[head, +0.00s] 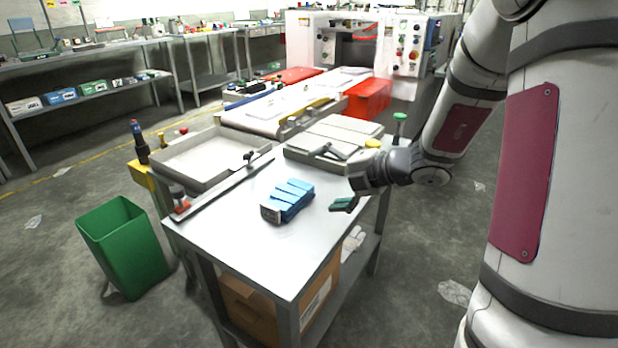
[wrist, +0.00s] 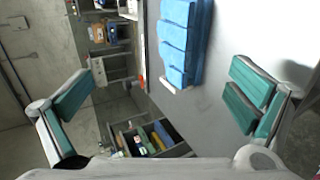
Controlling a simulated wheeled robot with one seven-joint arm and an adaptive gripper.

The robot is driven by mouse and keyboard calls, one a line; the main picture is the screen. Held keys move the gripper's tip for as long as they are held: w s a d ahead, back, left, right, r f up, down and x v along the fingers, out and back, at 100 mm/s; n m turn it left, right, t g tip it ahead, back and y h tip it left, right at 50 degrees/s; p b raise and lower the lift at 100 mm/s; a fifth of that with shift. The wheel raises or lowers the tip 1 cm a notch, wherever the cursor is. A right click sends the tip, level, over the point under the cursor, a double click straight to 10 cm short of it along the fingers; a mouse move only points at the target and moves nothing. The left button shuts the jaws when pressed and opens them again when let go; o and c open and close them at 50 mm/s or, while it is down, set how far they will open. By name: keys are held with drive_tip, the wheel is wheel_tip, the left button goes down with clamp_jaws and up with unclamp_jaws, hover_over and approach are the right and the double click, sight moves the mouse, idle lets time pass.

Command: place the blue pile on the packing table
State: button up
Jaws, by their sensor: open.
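A blue pile (head: 288,200) of several folded pieces with a pale end lies on the grey metal packing table (head: 240,247), near the middle of its top. It also shows in the wrist view (wrist: 180,45), at the top between my fingers and a little nearer the right one. My gripper (head: 345,204) is to the right of the pile in the head view, apart from it. In the wrist view my gripper (wrist: 160,105) is open and empty, its green-padded fingers wide apart. In the head view the arm hides part of the table's right edge.
A pale tray (head: 205,162) and a long bar stand at the table's back left, and a grey box (head: 330,138) at its back right. A green bin (head: 122,245) stands on the floor at left. A cardboard box (head: 250,308) is on the lower shelf. The table's front is clear.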

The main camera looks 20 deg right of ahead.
drive_tip(key=s+a+r+n+g+y, duration=0.1)
drive_tip(key=s+a+r+n+g, duration=0.3)
drive_tip(key=s+a+n, duration=0.5)
drive_tip(key=s+a+r+n+g, duration=0.45)
drive_tip(key=s+n, duration=0.65)
drive_tip(key=n, duration=0.4)
drive_tip(key=s+d+n+h, duration=0.3)
drive_tip(key=s+n+h, duration=0.1)
drive_tip(key=s+n, duration=0.5)
drive_tip(key=s+d+n+h, duration=0.4)
drive_tip(key=s+n, duration=0.4)
drive_tip(key=n, duration=0.5)
drive_tip(key=shift+s+f+n+g, duration=0.15)
drive_tip(key=shift+s+n+g, duration=0.2)
drive_tip(key=shift+g, duration=0.1)
wheel_tip(320, 180, up, 20)
drive_tip(key=t+p, duration=0.3)
drive_tip(key=p, duration=1.5)
drive_tip(key=shift+a, duration=0.25)
drive_tip(key=shift+f, duration=0.1)
